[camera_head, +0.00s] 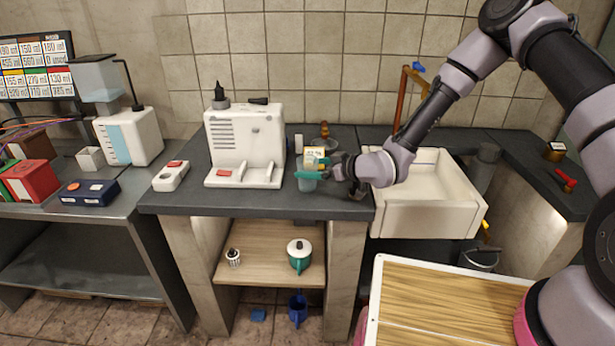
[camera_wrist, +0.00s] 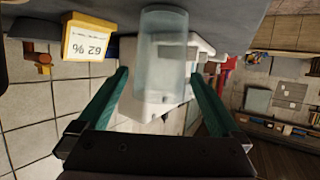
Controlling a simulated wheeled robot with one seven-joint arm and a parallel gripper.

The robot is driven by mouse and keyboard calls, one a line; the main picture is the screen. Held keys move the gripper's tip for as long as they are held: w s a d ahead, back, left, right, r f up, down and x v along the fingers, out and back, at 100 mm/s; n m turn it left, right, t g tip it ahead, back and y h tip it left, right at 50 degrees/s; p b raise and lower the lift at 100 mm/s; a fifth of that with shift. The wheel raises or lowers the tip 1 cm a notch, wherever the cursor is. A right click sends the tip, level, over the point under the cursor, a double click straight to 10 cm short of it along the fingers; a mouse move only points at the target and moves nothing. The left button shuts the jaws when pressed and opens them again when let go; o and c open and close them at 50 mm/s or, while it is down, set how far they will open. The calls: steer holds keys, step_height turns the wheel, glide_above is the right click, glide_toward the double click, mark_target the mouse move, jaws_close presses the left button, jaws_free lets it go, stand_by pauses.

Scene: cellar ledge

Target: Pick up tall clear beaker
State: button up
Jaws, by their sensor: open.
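The tall clear beaker (camera_wrist: 164,40) is see-through and pale grey-blue in the wrist view. It stands ahead of my gripper (camera_wrist: 160,74), whose two green fingers are spread to either side of it. The fingertips look near its open end, with visible gaps; I cannot tell if either touches. In the head view the beaker (camera_head: 307,184) is on the dark counter, partly hidden by a green finger of my gripper (camera_head: 318,168). My gripper is open and holds nothing.
A yellow-and-white labelled box (camera_wrist: 88,38) stands close beside the beaker. A white machine (camera_head: 246,145) is left of it on the counter (camera_head: 260,202). A white sink (camera_head: 425,200) lies to the right. The counter's front edge is close to the beaker.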

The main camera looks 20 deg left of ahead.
steer(key=shift+x, duration=1.05)
steer(key=c, duration=1.3)
steer(key=shift+r, duration=0.1)
